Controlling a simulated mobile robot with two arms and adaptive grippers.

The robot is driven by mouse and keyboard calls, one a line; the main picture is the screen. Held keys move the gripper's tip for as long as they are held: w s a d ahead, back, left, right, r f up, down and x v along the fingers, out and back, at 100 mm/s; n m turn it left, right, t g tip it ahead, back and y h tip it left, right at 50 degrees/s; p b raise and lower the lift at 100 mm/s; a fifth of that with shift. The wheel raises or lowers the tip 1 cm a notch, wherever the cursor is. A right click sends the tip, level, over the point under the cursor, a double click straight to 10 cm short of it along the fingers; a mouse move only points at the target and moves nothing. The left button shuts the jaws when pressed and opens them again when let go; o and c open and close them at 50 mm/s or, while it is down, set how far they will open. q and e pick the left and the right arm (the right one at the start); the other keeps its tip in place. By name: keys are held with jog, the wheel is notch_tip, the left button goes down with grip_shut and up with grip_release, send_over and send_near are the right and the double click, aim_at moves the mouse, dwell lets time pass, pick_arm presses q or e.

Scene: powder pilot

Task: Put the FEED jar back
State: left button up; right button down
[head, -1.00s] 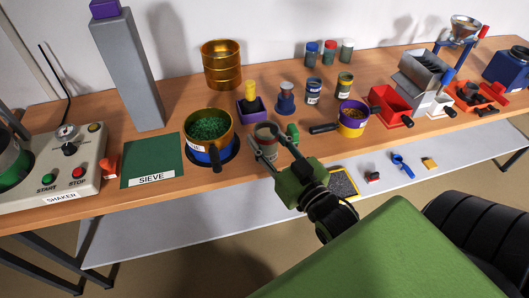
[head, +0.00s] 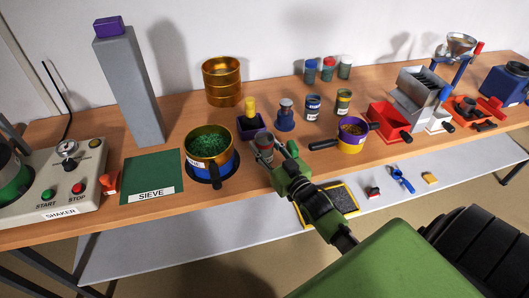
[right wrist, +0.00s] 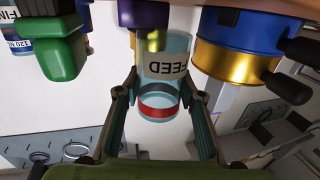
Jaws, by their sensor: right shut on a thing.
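The FEED jar (head: 264,142) is a small clear jar with a white label and a red band. The right wrist view shows the FEED jar (right wrist: 160,85) between the two fingers of my right gripper (right wrist: 160,95). Part of the jar is hidden by the fingers in the head view. I cannot tell whether its base touches the bench. My left gripper is not in view.
Left of the jar stands the blue and gold sieve pot (head: 209,160) with green grains. The purple box (head: 247,127) and a blue bottle (head: 286,119) are close behind it. A purple and yellow pan (head: 352,139) stands to the right. Several labelled jars are farther back.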

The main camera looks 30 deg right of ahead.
jog(key=shift+f, duration=1.25)
jog(key=shift+f, duration=0.1)
jog(key=c, duration=1.4)
grip_release()
jog(key=shift+f, duration=0.1)
jog(key=shift+o, duration=0.2)
jog(key=s+b, duration=0.1)
jog(key=s, duration=1.1)
jog(key=shift+a+r, duration=0.15)
jog(key=shift+r, duration=0.05)
